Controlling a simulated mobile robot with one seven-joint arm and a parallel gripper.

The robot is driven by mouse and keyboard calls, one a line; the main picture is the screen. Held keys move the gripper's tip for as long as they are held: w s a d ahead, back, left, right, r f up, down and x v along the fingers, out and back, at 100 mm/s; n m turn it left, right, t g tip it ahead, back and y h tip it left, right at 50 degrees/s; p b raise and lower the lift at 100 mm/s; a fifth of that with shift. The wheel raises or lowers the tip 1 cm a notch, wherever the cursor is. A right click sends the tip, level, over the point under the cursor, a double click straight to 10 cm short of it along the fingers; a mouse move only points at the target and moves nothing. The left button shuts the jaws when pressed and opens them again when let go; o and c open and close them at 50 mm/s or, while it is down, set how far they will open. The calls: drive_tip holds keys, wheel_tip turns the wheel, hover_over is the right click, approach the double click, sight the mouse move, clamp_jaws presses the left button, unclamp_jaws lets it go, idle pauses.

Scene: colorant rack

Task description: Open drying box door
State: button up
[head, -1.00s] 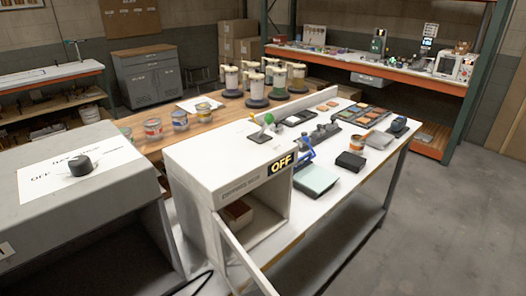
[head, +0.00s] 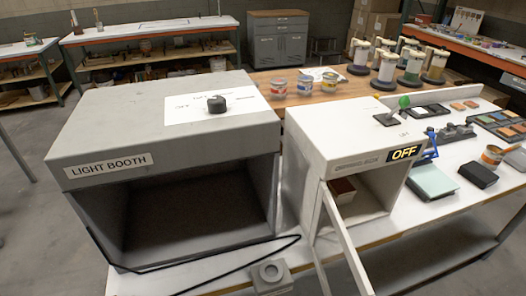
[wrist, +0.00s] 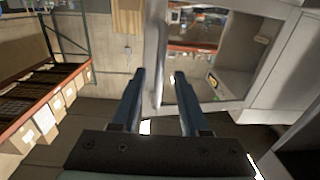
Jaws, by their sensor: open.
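The white drying box (head: 335,135) stands on the white bench in the head view, with a lit "OFF" sign (head: 405,152) on its front. Its door (head: 347,238), a white frame, stands swung out from the front opening, toward the camera. A reddish-brown block (head: 342,190) shows inside. In the wrist view my gripper (wrist: 160,92) is open. A white upright edge of the door frame (wrist: 153,45) appears between the fingers; I cannot tell whether they touch it. My gripper is not in the head view.
A teal pad (head: 432,181) and black box (head: 478,175) lie at the right. In the wrist view, a shelf with cartons (wrist: 50,110) stands at the left.

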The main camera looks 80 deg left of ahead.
drive_tip(key=s+d+b, duration=0.1)
drive_tip(key=s, duration=0.8)
drive_tip(key=shift+s+d+b, duration=0.35)
drive_tip(key=shift+s, duration=0.05)
